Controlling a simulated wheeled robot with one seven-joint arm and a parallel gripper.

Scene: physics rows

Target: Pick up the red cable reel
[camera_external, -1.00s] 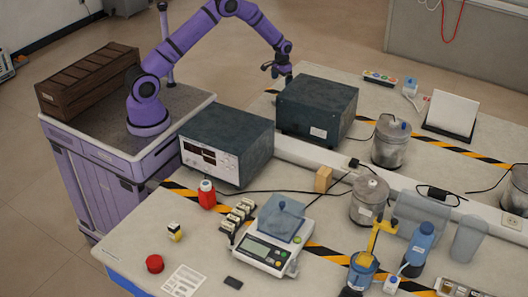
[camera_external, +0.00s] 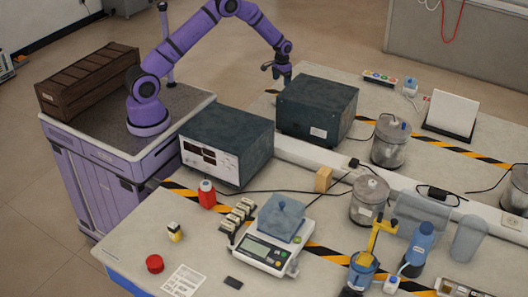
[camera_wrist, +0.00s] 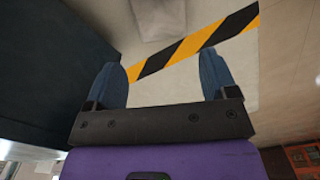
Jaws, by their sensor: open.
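A short red round thing (camera_external: 155,264), which looks like the red cable reel, lies flat on the near left of the bench, left of a printed sheet. My gripper (camera_external: 276,73) is far from it, at the back of the bench, just behind and left of a dark box. In the wrist view my gripper (camera_wrist: 165,74) has its two blue fingers wide apart with nothing between them. The reel does not show in the wrist view.
A red bottle (camera_external: 207,194), a small yellow-and-black item (camera_external: 175,232) and a scale (camera_external: 265,250) stand near the reel. Bare bench surrounds the reel.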

